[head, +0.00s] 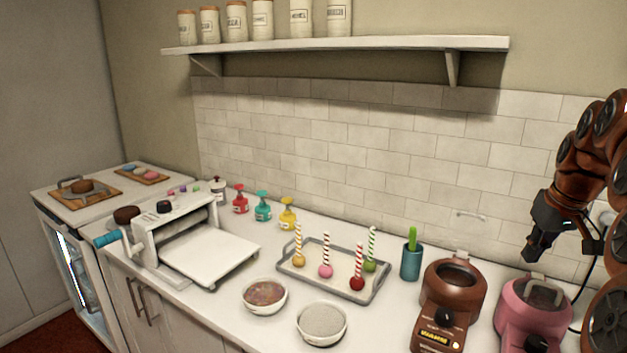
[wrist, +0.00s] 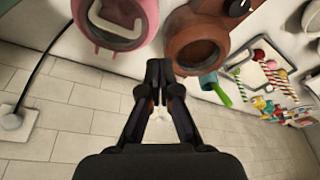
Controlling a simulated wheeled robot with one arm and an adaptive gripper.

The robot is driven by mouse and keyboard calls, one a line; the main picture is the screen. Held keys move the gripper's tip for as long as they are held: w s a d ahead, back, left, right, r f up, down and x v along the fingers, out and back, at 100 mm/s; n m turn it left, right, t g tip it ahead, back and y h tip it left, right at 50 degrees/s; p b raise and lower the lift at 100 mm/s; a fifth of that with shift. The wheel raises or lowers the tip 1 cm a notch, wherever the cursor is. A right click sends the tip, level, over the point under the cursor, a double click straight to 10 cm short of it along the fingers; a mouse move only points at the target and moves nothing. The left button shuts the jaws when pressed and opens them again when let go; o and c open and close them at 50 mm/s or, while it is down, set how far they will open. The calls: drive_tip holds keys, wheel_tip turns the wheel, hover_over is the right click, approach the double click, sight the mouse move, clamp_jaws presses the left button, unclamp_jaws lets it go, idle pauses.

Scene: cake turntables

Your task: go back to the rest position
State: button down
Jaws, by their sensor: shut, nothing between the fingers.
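My gripper (head: 549,247) hangs from my arm at the right of the head view, in front of the tiled wall and above the back of the counter. In the wrist view my gripper (wrist: 159,72) has its two dark fingers together and empty. The brown warmer pot (head: 453,290) and the pink warmer pot (head: 533,312) stand on the counter below it. Both pots also show at the top of the wrist view, the brown one (wrist: 218,38) and the pink one (wrist: 117,18). My gripper touches nothing that I can see.
A teal cup (head: 411,262) with a green handle stands left of the brown pot. A tray (head: 311,283) holds several striped-stick treats. Two bowls stand in front. A roller machine (head: 206,262) is at left. A shelf (head: 330,45) with jars runs above. A black cable (head: 590,284) hangs at right.

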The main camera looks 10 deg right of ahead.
drive_tip(key=s+a+f+n+g, duration=0.1)
drive_tip(key=s+a+f, duration=0.1)
drive_tip(key=a, duration=0.5)
drive_tip(key=s+a+f+g+y, duration=0.1)
drive_tip(key=s+a+f, duration=0.15)
drive_tip(key=a, duration=0.55)
drive_tip(key=s+a+f+n, duration=0.1)
drive_tip(key=s+a, duration=0.1)
drive_tip(key=a, duration=0.5)
drive_tip(key=s+a+f+g, duration=0.1)
drive_tip(key=s+a+f, duration=0.2)
drive_tip(key=s, duration=0.3)
drive_tip(key=s+a+f+g, duration=0.1)
drive_tip(key=s+a+f, duration=0.2)
drive_tip(key=s, duration=0.4)
drive_tip(key=s+a+f+p, duration=0.1)
drive_tip(key=s+a+f, duration=0.3)
drive_tip(key=s, duration=0.2)
drive_tip(key=shift+s+m+g+h, duration=0.2)
drive_tip(key=shift+m+g+h, duration=0.1)
drive_tip(key=shift+g+h, duration=0.1)
